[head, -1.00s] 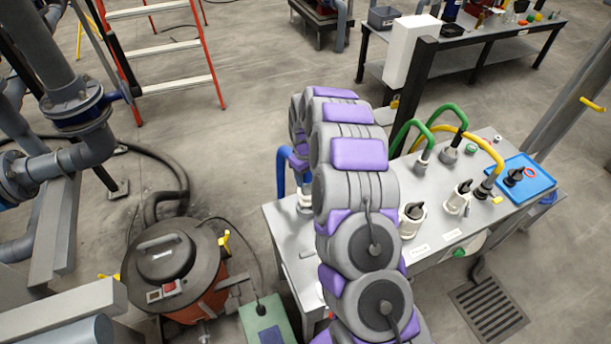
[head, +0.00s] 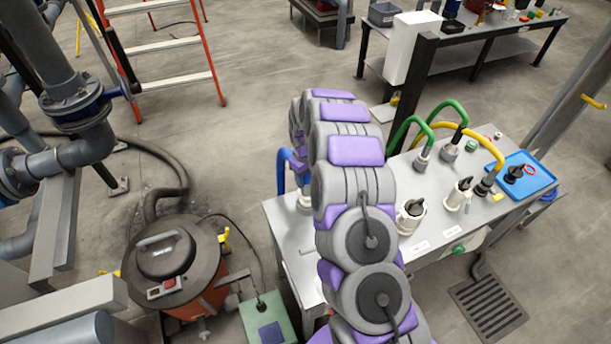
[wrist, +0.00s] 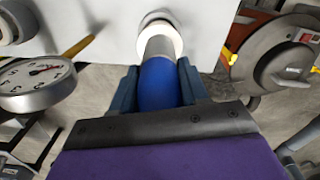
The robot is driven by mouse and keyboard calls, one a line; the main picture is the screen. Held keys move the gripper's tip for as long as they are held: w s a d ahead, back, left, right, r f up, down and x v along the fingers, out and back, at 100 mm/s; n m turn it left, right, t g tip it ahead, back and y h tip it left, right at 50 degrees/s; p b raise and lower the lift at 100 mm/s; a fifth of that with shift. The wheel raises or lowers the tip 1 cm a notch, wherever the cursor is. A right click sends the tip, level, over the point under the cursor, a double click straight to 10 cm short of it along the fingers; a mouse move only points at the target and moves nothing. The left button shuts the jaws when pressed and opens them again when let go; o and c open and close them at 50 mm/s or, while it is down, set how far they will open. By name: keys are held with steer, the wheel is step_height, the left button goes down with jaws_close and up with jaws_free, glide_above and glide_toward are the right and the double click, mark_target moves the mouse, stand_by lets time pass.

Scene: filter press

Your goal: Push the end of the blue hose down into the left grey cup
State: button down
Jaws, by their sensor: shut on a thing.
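The blue hose (wrist: 158,85) lies between the two fingers of my gripper (wrist: 158,78) in the wrist view, which is shut on it. A pale grey sleeve (wrist: 159,47) continues from the hose toward a white, round rim above it. Whether the sleeve is inside that rim I cannot tell. In the head view the blue hose (head: 281,172) arches at the left end of the grey table. A pale grey cup (head: 304,201) stands there, partly hidden by my arm. My arm hides my gripper and the hose end in the head view.
The grey table (head: 281,229) also carries green hoses (head: 404,128), a yellow hose (head: 487,145), white fittings (head: 409,217) and a blue tray (head: 541,177). A round vacuum drum (head: 168,257) stands at the left. A dial gauge (wrist: 38,82) is at the wrist view's left.

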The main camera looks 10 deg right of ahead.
steer(key=shift+f, duration=1.85)
steer(key=shift+c, duration=2.4)
jaws_free()
